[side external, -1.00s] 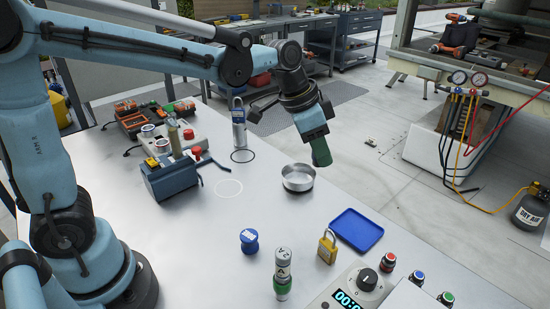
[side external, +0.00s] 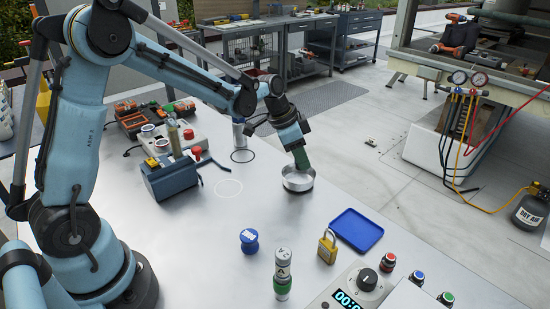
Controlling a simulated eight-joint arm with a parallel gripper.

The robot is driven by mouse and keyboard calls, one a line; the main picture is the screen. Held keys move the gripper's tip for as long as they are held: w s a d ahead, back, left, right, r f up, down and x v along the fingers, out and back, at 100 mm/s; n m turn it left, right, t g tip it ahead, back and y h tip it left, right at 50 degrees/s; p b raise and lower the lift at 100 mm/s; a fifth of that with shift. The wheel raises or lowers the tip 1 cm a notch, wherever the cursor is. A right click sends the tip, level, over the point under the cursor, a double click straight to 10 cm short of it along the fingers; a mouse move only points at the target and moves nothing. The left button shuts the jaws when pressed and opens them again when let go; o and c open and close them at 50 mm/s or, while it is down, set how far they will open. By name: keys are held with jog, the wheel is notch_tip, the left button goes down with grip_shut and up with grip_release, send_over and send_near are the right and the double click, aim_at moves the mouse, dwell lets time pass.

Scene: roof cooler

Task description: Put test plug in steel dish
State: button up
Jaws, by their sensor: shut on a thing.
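The steel dish (side external: 299,186) is a small round metal bowl on the bench, right of the centre of the side external view. My gripper (side external: 298,149) points down and slightly right, directly above the dish. It is shut on a green piece (side external: 301,161), which looks like the test plug. The lower end of the green piece is at or just inside the dish opening. Whether it touches the dish floor cannot be told. The fingertips are small and partly merge with the green piece.
A blue tray (side external: 356,229), a yellow padlock (side external: 327,247), a blue capped item (side external: 249,240) and a green-and-white cylinder (side external: 282,277) stand nearer the camera. A blue-grey box (side external: 172,178) and a silver bottle (side external: 240,134) stand left of the dish. Bare bench surrounds the dish.

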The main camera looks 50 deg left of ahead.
jog(key=shift+a+f, duration=0.1)
jog(key=shift+f, duration=2)
jog(key=o, duration=0.8)
jog(key=shift+f, duration=0.15)
jog(key=shift+c, duration=0.2)
jog(key=v, duration=1.2)
jog(key=s+d+n+t+y, duration=0.1)
jog(key=s+d+n, duration=0.1)
jog(key=s, duration=0.5)
jog(key=s+d+r+n+t+y, duration=0.1)
jog(key=s+n, duration=0.3)
jog(key=s, duration=0.4)
jog(key=shift+d+n+t+y, duration=0.3)
jog(key=shift+d+n+t, duration=0.1)
jog(key=shift+d+t, duration=0.25)
